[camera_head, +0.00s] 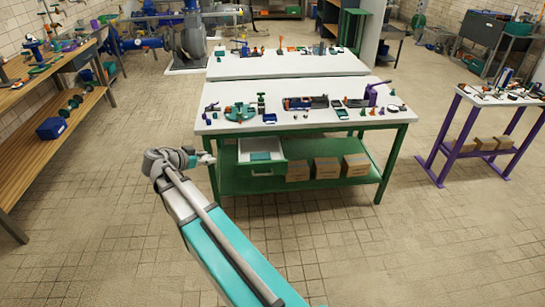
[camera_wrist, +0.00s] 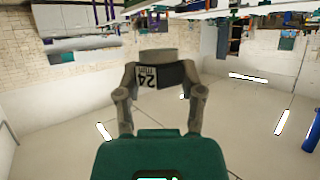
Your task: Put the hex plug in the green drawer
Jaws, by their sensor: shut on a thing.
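My gripper (camera_wrist: 160,76) is shut on the hex plug (camera_wrist: 158,54), a grey round-topped piece with a dark side and a white "24 mm" label, held between both fingers in the wrist view. In the head view my gripper (camera_head: 200,158) is just left of the green table's open drawer, apart from it and below the tabletop. The plug is too small there to make out clearly.
The white tabletop (camera_head: 300,127) above the drawer holds several tools and parts. Cardboard boxes (camera_head: 326,169) stand on the green lower shelf. A wooden bench (camera_head: 50,150) is at the left and a purple table (camera_head: 495,98) at the right. The tiled floor (camera_head: 115,210) between is clear.

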